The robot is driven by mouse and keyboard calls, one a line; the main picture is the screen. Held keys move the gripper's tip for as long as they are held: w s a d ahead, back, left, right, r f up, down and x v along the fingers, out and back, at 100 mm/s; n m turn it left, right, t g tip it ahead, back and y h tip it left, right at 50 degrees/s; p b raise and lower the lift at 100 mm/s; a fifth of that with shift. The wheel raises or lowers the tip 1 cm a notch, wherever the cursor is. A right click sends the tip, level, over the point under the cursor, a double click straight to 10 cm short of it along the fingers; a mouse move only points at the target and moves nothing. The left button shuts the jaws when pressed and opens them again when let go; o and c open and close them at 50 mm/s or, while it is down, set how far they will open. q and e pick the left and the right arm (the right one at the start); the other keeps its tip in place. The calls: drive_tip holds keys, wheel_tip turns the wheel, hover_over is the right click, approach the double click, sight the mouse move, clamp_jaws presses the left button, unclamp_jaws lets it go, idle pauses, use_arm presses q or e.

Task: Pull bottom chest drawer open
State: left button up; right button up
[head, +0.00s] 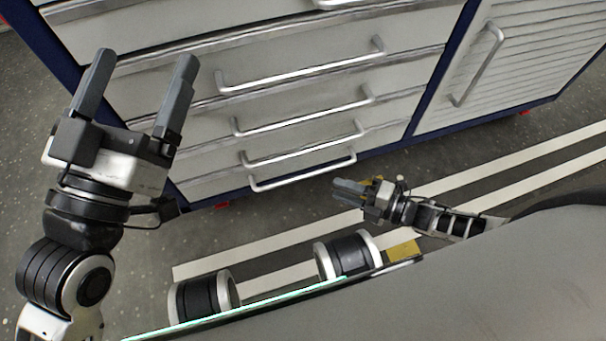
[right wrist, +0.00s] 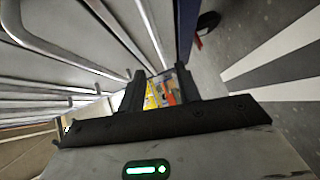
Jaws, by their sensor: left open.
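The drawer chest (head: 160,95) has light grey fronts, a dark blue frame and silver bar handles. The lowest handle (head: 300,179) is on the bottom drawer, near the floor; whether that drawer is shut or slightly out I cannot tell. My right gripper (head: 337,188) is low, just right of that handle, fingers pointing left. In the right wrist view its fingers (right wrist: 160,76) are apart, with no handle visible between them; handle bars (right wrist: 75,55) show to their left. My left gripper (head: 147,62) is open and empty, high before the upper drawers' left side.
A cabinet door (head: 525,65) with its own handle (head: 478,65) adjoins on the right. Yellow and orange items (right wrist: 163,92) show beyond the right fingers, too small to identify. The grey floor (head: 240,232) with white stripes is open before the chest.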

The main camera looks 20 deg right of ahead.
sight(304, 175)
drive_tip(key=b+x, duration=0.2)
drive_tip(key=x, duration=0.8)
drive_tip(key=shift+w+a+b, duration=0.2)
drive_tip(key=shift+w+b, duration=0.1)
drive_tip(key=shift+b, duration=0.1)
use_arm(q)
drive_tip(key=r+m+h, duration=0.1)
drive_tip(key=m+h, duration=0.1)
drive_tip(key=s+r+m+h, duration=0.1)
drive_tip(key=r+m, duration=0.1)
drive_tip(key=r+m+h, duration=0.2)
drive_tip(key=m, duration=0.1)
drive_tip(key=shift+s+d+t+h, duration=0.15)
drive_tip(key=shift+s+t+h, duration=0.15)
drive_tip(key=shift+s, duration=0.05)
use_arm(e)
clamp_jaws()
